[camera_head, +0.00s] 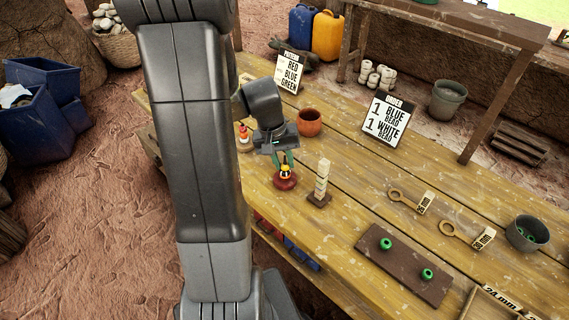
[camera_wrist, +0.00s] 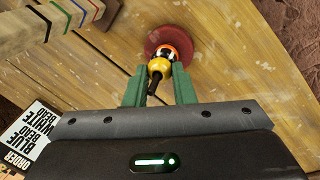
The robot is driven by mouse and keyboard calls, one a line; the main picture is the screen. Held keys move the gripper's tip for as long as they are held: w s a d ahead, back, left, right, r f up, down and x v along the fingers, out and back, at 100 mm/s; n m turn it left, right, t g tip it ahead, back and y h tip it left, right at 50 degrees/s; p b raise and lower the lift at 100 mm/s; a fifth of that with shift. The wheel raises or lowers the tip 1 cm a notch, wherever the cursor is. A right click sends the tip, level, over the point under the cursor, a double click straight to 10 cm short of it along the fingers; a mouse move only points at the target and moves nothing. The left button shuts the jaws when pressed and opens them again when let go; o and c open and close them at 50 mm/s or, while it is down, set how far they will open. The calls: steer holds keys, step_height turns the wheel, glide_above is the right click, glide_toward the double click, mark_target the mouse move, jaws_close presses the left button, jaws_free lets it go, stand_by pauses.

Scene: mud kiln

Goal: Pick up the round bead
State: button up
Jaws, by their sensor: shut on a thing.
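My gripper (camera_head: 285,163) points down over a small stack on a dark red round base (camera_head: 286,183) on the table. In the wrist view its green fingers (camera_wrist: 160,70) close on the sides of a round yellow bead (camera_wrist: 159,67). A dark peg tip sticks out past this bead. An orange piece (camera_wrist: 174,47) and a black and white band sit between it and the red base (camera_wrist: 152,38). The finger contact is partly hidden. The yellow bead still appears in line with the stack.
A striped upright block (camera_head: 322,180) stands close to the right of my gripper. A similar small stack (camera_head: 244,139) and a terracotta pot (camera_head: 309,122) stand behind. A brown board (camera_head: 405,262) with green beads lies at front right. An order sign (camera_head: 390,120) stands at the back.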

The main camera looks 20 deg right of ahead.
steer(key=d+v, duration=0.2)
steer(key=v, duration=0.8)
steer(key=shift+s+r, duration=0.15)
steer(key=shift+s, duration=0.2)
steer(key=shift+r+p, duration=0.15)
steer(key=shift+p, duration=0.2)
steer(key=shift+r+p, duration=0.3)
steer(key=shift+p, duration=0.05)
steer(key=shift+a, duration=0.1)
